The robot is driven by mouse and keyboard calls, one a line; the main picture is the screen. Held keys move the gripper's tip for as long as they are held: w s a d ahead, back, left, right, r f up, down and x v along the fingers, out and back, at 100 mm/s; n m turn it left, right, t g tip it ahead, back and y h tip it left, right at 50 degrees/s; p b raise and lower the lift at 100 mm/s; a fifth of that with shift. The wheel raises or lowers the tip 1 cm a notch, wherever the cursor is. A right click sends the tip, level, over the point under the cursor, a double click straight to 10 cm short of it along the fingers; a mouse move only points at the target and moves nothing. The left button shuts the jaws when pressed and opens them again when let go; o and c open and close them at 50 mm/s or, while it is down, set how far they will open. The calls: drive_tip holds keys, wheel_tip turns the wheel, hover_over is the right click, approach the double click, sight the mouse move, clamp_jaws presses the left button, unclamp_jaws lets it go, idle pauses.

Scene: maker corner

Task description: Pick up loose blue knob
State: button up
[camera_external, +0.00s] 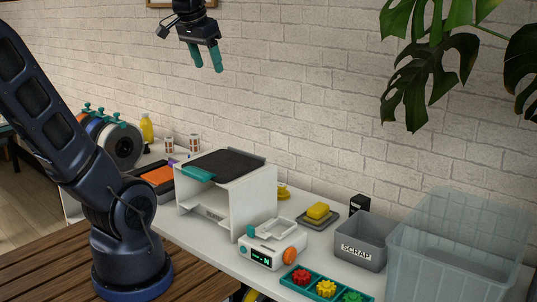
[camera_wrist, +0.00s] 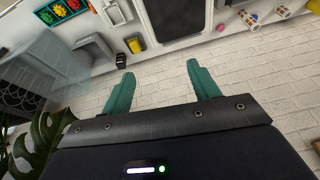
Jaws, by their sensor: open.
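I cannot make out a loose blue knob in either view. My gripper (camera_external: 206,62) is open and empty, high above the bench in front of the brick wall. Its two teal fingers also show in the wrist view (camera_wrist: 160,72), spread apart with only wall between them. A small white device (camera_external: 262,255) with a lit display stands at the front of the bench, with an orange knob (camera_external: 290,254) on its right side. A teal tray (camera_external: 318,289) at the front edge holds red, yellow and green knob-like pieces.
A white box-shaped machine (camera_external: 251,198) with a dark top stands mid-bench. Spools (camera_external: 123,149) stand at the left. A yellow block (camera_external: 318,211), a grey SCRAP bin (camera_external: 357,248) and a clear bin (camera_external: 447,262) are to the right. Plant leaves (camera_external: 430,80) hang upper right.

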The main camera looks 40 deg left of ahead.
drive_tip(key=w+a+r+m+g, duration=0.1)
drive_tip(key=w+a+r+m, duration=0.15)
drive_tip(key=w+a, duration=0.85)
drive_tip(key=w+a+r+m+g, duration=0.1)
drive_tip(key=w+a+r, duration=0.2)
drive_tip(key=w+a, duration=0.8)
drive_tip(key=w+a+f+m+h, duration=0.1)
drive_tip(key=w+a+f, duration=0.2)
drive_tip(key=a, duration=0.7)
drive_tip(key=w+a+f+m, duration=0.1)
drive_tip(key=w+a+f, duration=0.25)
drive_tip(key=a, duration=0.55)
drive_tip(key=w+a+f+h, duration=0.1)
drive_tip(key=w+a+f, duration=0.25)
drive_tip(key=a, duration=0.65)
drive_tip(key=shift+m, duration=0.25)
drive_tip(key=shift+s+a+f+x, duration=0.35)
drive_tip(key=shift+s+a+x, duration=0.6)
drive_tip(key=shift+x, duration=6.2)
drive_tip(key=shift+s+a+f+x, duration=0.35)
drive_tip(key=shift+s+a+x, duration=0.65)
drive_tip(key=shift+x, duration=6.2)
drive_tip(key=shift+s+a+f+x, duration=0.3)
drive_tip(key=shift+s+a+x, duration=0.65)
drive_tip(key=shift+x, duration=6.2)
drive_tip(key=c, duration=1.1)
